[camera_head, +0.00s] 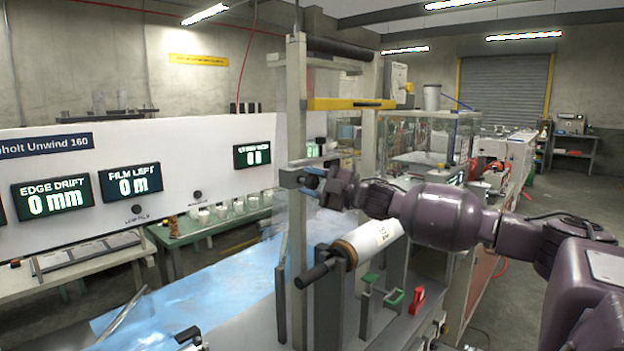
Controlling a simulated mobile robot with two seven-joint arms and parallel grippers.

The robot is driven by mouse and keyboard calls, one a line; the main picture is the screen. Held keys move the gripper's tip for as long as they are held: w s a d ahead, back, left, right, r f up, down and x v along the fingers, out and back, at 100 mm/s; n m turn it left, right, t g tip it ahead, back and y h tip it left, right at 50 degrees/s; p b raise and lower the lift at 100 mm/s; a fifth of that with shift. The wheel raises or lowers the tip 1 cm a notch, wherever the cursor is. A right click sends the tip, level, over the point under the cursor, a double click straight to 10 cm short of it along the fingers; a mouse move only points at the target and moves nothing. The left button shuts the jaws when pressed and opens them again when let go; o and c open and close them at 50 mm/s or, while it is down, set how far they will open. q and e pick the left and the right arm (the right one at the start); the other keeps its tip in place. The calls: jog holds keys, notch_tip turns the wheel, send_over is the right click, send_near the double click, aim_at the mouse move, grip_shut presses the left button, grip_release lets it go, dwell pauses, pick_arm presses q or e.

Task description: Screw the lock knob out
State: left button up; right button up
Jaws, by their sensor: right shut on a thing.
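My right gripper (328,186) reaches in from the right to the upright frame post and is shut on the lock knob (311,182). The knob is a small blue-grey part at the grey block (294,178) on the post. It is mostly hidden by the fingers, so its thread and how far out it sits cannot be seen. Below my right arm, a white film roll (370,240) sits tilted on a shaft with a black handle (313,276).
The grey post (296,110) carries a yellow crossbar (350,104). Blue film (190,295) spreads over the bench at lower left. A white panel (215,160) with displays stands behind.

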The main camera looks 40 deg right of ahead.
jog(key=shift+f, duration=0.1)
dwell(0.3)
jog(key=o, duration=0.9)
jog(key=shift+s, duration=0.1)
jog(key=shift+v, duration=5.25)
jog(key=shift+d, duration=0.1)
